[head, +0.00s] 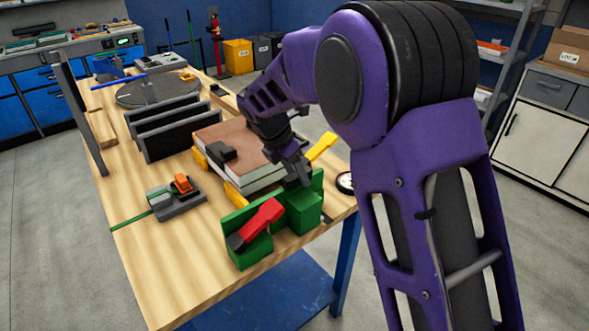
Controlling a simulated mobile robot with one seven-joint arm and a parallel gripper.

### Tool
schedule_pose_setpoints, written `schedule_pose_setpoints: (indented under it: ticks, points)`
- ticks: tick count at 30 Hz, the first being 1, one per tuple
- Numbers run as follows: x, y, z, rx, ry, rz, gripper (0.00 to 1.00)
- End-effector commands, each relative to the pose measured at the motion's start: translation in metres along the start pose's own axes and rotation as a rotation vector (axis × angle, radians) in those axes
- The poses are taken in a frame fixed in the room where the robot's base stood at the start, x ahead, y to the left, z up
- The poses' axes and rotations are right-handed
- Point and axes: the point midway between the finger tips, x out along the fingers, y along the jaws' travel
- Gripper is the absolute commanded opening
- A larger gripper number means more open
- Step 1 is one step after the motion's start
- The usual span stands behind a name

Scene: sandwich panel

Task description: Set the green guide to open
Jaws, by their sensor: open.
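The green guide (307,213) stands at the near right edge of the wooden table, with a low back wall and two blocks. A red lever (263,214) with a dark end lies slanted across its left block. My gripper (297,182) points down just above and behind the guide's right block. Its jaws are open and small in the view, with nothing seen between them. I cannot tell whether a fingertip touches the guide. The layered panel (235,145), brown on top with pale sides, lies behind the guide, partly hidden by my arm.
Yellow pieces (322,147) stand around the panel. A grey fixture with an orange block (183,184) and a green strip sits left of the guide. Dark upright plates (165,125) and a round grey disc (157,90) stand farther back. A round gauge (345,182) is by the right edge. The table's near-left part is clear.

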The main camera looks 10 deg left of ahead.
Motion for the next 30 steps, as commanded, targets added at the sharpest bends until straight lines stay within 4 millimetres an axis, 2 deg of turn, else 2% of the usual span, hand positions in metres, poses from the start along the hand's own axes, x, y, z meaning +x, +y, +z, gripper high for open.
schedule_pose_setpoints:
  ticks: [5, 8, 18, 24, 30]
  points:
    - [-0.013, 0.001, 0.000, 0.000, 0.000, 0.002, 0.60]
    - [-0.031, 0.001, 0.001, 0.000, -0.001, 0.003, 0.60]
    - [-0.115, 0.001, 0.001, 0.001, 0.000, 0.005, 0.60]
    - [-0.154, 0.001, 0.000, 0.000, 0.000, 0.004, 0.60]
    - [-0.172, 0.000, 0.000, 0.000, 0.000, 0.001, 0.60]
